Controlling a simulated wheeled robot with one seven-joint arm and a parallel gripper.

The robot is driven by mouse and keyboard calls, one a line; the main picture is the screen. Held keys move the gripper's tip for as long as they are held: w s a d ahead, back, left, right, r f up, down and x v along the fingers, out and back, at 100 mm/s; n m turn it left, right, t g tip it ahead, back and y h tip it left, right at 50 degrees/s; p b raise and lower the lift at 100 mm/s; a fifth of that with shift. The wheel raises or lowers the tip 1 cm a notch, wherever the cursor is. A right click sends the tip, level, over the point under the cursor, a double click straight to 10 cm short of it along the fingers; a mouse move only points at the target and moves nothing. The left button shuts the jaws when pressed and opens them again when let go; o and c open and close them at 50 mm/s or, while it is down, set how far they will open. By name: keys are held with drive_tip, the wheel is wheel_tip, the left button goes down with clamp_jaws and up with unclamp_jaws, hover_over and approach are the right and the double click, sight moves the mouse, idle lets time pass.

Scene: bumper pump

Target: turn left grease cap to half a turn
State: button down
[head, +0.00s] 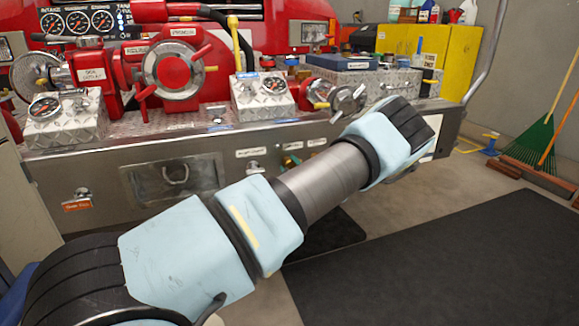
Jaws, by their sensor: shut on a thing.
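My arm crosses the middle of the head view, from the lower left up to a bent joint at the right, in front of the bumper (110,150). My gripper is not visible; the arm appears to hide it. I cannot make out the left grease cap for certain. A small metal fitting (253,166) sits on the bumper front under a white label (252,152). Green and orange fittings (289,160) show to its right, partly covered by the arm.
The red pump panel has a large round outlet (172,70), gauges (274,85) and a yellow lever (237,45) above the bumper. A recessed panel with a handle (175,176) is at left. A dark mat (450,260) covers open floor.

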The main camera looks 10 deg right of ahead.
drive_tip(key=shift+c, duration=1.4)
unclamp_jaws()
drive_tip(key=shift+s, duration=0.1)
drive_tip(key=s+d, duration=0.1)
drive_tip(key=s, duration=0.9)
drive_tip(key=shift+s+d, duration=0.25)
drive_tip(key=shift+d, duration=0.05)
